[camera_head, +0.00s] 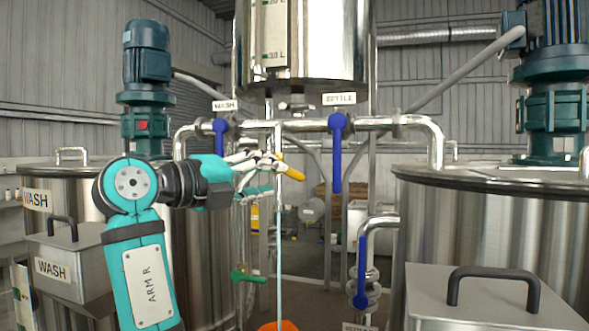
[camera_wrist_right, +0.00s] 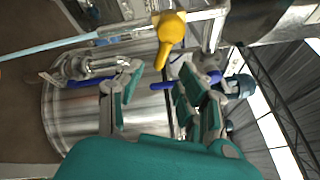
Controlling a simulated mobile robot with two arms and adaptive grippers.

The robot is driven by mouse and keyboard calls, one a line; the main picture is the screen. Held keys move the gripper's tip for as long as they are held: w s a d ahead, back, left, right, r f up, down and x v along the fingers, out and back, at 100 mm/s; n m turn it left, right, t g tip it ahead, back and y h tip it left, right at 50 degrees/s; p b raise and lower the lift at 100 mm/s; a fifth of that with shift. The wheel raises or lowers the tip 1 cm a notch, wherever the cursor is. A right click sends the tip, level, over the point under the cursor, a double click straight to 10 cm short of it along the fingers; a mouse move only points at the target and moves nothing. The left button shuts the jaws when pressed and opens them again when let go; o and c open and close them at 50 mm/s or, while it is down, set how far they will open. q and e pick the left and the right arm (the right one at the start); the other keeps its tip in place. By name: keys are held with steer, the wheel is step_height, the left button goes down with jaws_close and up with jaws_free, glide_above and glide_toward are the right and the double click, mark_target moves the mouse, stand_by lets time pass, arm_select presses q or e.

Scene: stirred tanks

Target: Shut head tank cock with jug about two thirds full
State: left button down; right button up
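The head tank (camera_head: 300,50) hangs at the top centre. Its cock has a yellow lever (camera_head: 290,172), which slants down to the right; the lever also shows in the right wrist view (camera_wrist_right: 171,38). A thin pale-blue stream (camera_head: 278,250) falls below it towards an orange jug (camera_head: 278,326), cut off by the bottom edge. The jug's level is hidden. My right gripper (camera_head: 268,163) is beside the lever; in the right wrist view its fingers (camera_wrist_right: 160,82) are apart, with the lever just beyond the fingertips. I cannot tell whether they touch it. My left gripper is out of view.
Blue valve levers hang from the cross pipe at left (camera_head: 220,137) and right (camera_head: 337,150). A lower blue lever (camera_head: 361,275) and a green lever (camera_head: 247,277) are nearby. Steel tanks stand at left (camera_head: 200,260) and right (camera_head: 470,220).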

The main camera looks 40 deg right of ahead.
mark_target(291, 176)
steer(key=d+p, duration=0.1)
steer(key=d, duration=0.6)
steer(key=shift+w+d, duration=0.1)
steer(key=shift+d, duration=0.05)
jaws_close()
